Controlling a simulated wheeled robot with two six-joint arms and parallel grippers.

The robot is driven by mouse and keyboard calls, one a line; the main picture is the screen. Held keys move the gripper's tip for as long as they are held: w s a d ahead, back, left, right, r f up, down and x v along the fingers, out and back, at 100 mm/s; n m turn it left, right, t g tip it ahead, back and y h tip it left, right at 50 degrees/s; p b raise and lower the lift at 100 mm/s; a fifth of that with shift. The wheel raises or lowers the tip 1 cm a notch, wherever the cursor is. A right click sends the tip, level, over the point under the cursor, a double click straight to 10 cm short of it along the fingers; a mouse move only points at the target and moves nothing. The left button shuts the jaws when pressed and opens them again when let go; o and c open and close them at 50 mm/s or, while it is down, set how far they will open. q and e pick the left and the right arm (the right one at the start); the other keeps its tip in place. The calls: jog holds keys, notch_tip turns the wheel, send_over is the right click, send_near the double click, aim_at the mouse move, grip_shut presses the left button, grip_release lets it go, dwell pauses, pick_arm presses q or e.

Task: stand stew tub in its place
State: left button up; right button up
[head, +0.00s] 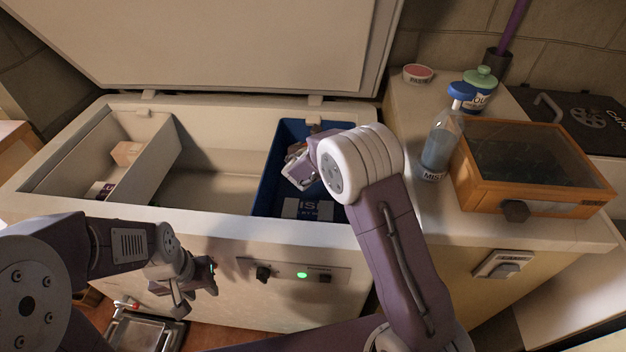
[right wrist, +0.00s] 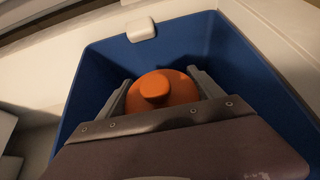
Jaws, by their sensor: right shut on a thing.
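In the head view my right wrist hides most of the tub. My left gripper (head: 196,287) is open and empty in front of the freezer.
A pale box (head: 127,152) lies in the freezer's left compartment; the middle compartment looks clear. The raised lid (head: 230,40) stands behind. On the right counter are a spray bottle (head: 440,145), a green-topped jar (head: 481,88), a small round tub (head: 418,74) and an orange glass-topped case (head: 530,165).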

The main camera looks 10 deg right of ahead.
jog(key=shift+f, duration=0.75)
notch_tip(320, 180, down, 3)
jog(key=shift+f+b, duration=0.1)
jog(key=shift+b, duration=0.7)
jog(key=shift+f, duration=0.35)
jog(key=shift+r, duration=0.15)
jog(key=o, duration=1.6)
